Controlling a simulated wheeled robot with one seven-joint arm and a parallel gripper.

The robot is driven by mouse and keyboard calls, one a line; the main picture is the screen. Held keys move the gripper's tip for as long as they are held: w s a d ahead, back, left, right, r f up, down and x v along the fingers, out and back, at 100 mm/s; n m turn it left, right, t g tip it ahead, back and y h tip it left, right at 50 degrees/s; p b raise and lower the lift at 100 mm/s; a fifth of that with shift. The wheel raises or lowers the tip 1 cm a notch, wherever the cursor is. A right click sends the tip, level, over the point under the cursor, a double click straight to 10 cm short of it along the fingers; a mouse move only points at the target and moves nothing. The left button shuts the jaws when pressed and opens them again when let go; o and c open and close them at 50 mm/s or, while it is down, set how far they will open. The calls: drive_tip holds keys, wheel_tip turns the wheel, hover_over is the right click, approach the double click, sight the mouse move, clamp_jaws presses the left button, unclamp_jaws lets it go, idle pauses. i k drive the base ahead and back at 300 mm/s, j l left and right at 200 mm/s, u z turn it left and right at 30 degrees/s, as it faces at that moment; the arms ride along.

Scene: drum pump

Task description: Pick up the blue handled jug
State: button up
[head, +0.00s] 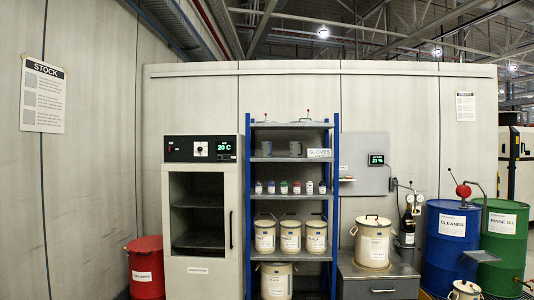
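Two grey jug-like vessels stand on the upper shelf of a blue-framed rack in the head view: a left vessel (266,149) and a right vessel (295,149). They are small in the picture, and I cannot make out a blue handle on either. No other clearly blue-handled jug shows. My gripper is not in view.
The blue rack (337,200) also holds small colour-capped bottles and cream pails. A grey oven-like cabinet (235,270) stands left of it. A cream pail (373,243) sits on a grey cabinet (385,289). Blue (447,265) and green (505,250) drums stand right.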

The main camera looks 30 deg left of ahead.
sight(265, 147)
drive_tip(key=i+j+u, duration=0.35)
drive_tip(key=i, duration=0.7)
drive_tip(key=i+u, duration=0.35)
drive_tip(key=i, duration=0.65)
drive_tip(key=i+u, duration=0.1)
drive_tip(key=i, duration=0.8)
drive_tip(key=i+l+u, duration=0.1)
drive_tip(key=i, duration=0.8)
drive_tip(key=l, duration=0.1)
